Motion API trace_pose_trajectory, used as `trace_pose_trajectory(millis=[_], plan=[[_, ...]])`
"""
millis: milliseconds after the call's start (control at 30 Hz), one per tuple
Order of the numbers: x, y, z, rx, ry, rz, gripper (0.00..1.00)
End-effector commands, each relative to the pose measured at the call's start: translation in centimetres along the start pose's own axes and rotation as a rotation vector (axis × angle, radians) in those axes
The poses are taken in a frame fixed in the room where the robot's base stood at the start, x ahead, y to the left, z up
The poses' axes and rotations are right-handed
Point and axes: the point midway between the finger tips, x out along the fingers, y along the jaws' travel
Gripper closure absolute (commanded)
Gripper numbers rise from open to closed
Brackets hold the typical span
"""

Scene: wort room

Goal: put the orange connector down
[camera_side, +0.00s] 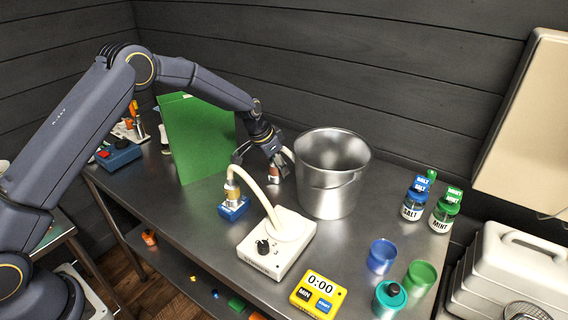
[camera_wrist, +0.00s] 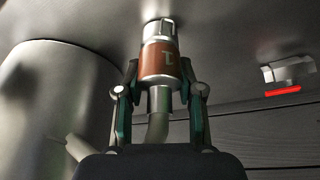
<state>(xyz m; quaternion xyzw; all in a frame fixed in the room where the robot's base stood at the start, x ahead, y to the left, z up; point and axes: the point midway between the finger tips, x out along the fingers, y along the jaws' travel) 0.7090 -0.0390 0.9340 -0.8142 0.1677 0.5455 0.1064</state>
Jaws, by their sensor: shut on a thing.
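The orange connector (camera_wrist: 160,62) is a short cylinder with a silver tip and a pale cable at its back end. My gripper (camera_wrist: 158,85) is shut on it, one finger on each side, in the wrist view. Its silver tip is close to the steel table surface; I cannot tell whether they touch. In the side view the connector (camera_side: 274,172) is small and partly hidden by my gripper (camera_side: 275,160), just left of the steel bucket.
The steel bucket (camera_side: 330,175) stands close on the right. A blue block with another connector (camera_side: 234,207) and a cream box with a knob (camera_side: 277,250) are in front. A green panel (camera_side: 195,140) stands to the left. A yellow timer (camera_side: 318,293), jars and cups are at right.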

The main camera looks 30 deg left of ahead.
Motion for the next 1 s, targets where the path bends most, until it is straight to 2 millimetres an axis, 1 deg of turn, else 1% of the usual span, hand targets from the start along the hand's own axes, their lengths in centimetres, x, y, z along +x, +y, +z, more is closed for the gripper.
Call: trace_pose_trajectory(millis=[100,133,333,633,733,867,1000], plan=[[0.3,0.0,0.1,0.0,0.0,0.0,1.0],[0.3,0.0,0.1,0.0,0.0,0.0,0.6],[0.3,0.0,0.1,0.0,-0.001,0.0,0.39],[0.2,0.0,0.1,0.0,0.0,0.0,0.38],[-0.5,0.0,-0.1,0.0,0.001,-0.001,0.38],[-2.6,-0.1,-0.1,0.0,0.002,-0.001,0.38],[-5.9,-0.1,-0.1,0.0,0.003,-0.002,0.38]])
